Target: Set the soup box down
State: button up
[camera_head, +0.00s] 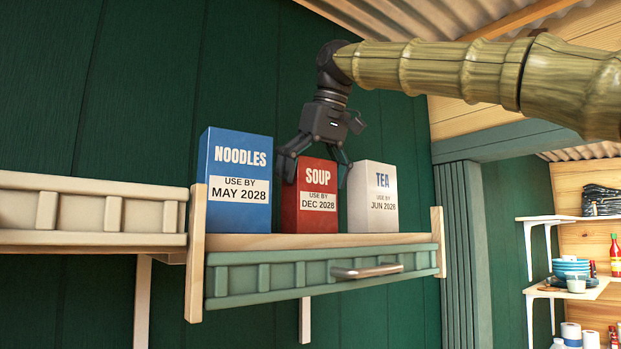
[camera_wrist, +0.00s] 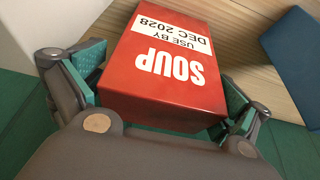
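The red soup box (camera_head: 316,208) stands upright on the wooden shelf (camera_head: 230,242), between the noodles box and the tea box. Its label reads "USE BY DEC 2028". My gripper (camera_head: 315,172) comes from above, with one finger on each side of the box's upper part. In the wrist view the soup box (camera_wrist: 165,70) fills the space between the green-padded fingers, which lie close against its sides. Its base appears to be at the shelf surface; whether a small gap remains cannot be told.
The blue noodles box (camera_head: 236,165) stands close on the left, and the white tea box (camera_head: 376,215) close on the right. A green front rail with a metal handle (camera_head: 367,271) runs below the shelf. Another shelf (camera_head: 90,213) at left is empty. A dark green wall is behind.

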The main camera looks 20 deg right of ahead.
jog(key=shift+s+a+r, duration=0.1)
jog(key=shift+s, duration=0.05)
jog(key=shift+s+d+r, duration=0.1)
jog(key=shift+d+r, duration=0.1)
jog(key=shift+r, duration=0.4)
jog(key=v, duration=1.1)
jog(key=shift+a+b, duration=0.2)
jog(key=shift+b, duration=0.25)
dwell(0.4)
